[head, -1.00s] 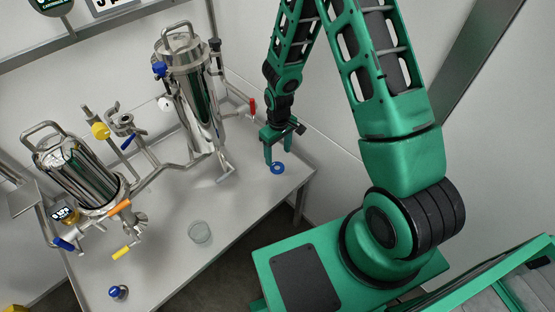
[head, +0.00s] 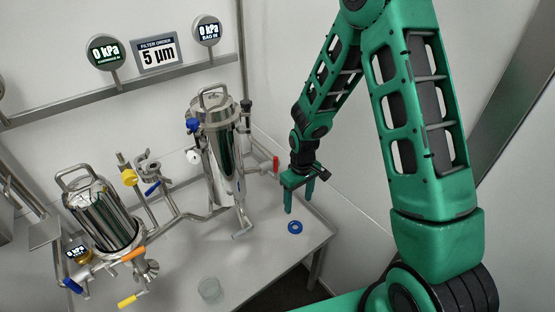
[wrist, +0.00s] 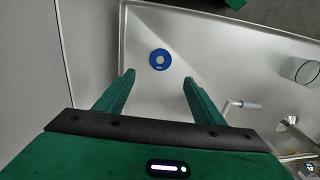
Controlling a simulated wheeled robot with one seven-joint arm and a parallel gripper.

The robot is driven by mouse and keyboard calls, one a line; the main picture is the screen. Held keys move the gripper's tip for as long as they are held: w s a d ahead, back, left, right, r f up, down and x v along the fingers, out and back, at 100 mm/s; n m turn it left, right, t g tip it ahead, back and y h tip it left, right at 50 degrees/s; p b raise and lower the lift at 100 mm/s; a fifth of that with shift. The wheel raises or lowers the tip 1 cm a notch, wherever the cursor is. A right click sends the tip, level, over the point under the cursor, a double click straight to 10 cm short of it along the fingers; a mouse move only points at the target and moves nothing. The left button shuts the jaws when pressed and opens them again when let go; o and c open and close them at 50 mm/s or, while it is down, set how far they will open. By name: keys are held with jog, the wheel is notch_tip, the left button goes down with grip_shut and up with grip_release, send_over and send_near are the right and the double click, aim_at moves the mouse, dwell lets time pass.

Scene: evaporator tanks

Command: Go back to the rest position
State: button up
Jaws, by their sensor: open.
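My gripper (head: 300,197) is green, open and empty, pointing down above the right end of the steel table (head: 262,262). In the wrist view its two fingers (wrist: 158,88) are spread apart. A blue ring (head: 295,227) lies flat on the table just below and to the right of the fingers in the head view. In the wrist view the blue ring (wrist: 160,59) lies beyond the fingertips, apart from them.
A tall steel tank (head: 220,155) and a shorter one (head: 104,215) stand on the table with pipes and coloured valve handles. A clear glass (head: 209,289) stands at the front. Gauges and a "5 µm" sign (head: 158,54) are behind. The wall is close behind my arm.

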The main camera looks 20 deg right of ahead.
jog(key=s+d+r+m+t, duration=0.15)
jog(key=s+r, duration=0.25)
jog(key=r, duration=0.6)
jog(key=s+d+r+m+t, duration=0.15)
jog(key=s+r, duration=0.25)
jog(key=r, duration=0.6)
jog(key=s+d+r+m+t, duration=0.1)
jog(key=s+d+r, duration=0.25)
jog(key=r, duration=0.65)
jog(key=s+d+m+g, duration=0.2)
jog(key=s+d, duration=0.3)
jog(key=s, duration=0.3)
jog(key=s+d+f+m+g, duration=0.1)
jog(key=s+d+m, duration=0.3)
jog(key=s, duration=0.5)
jog(key=shift+d+f+m+g, duration=0.35)
jog(key=shift+d+g, duration=0.25)
jog(key=shift+d, duration=0.25)
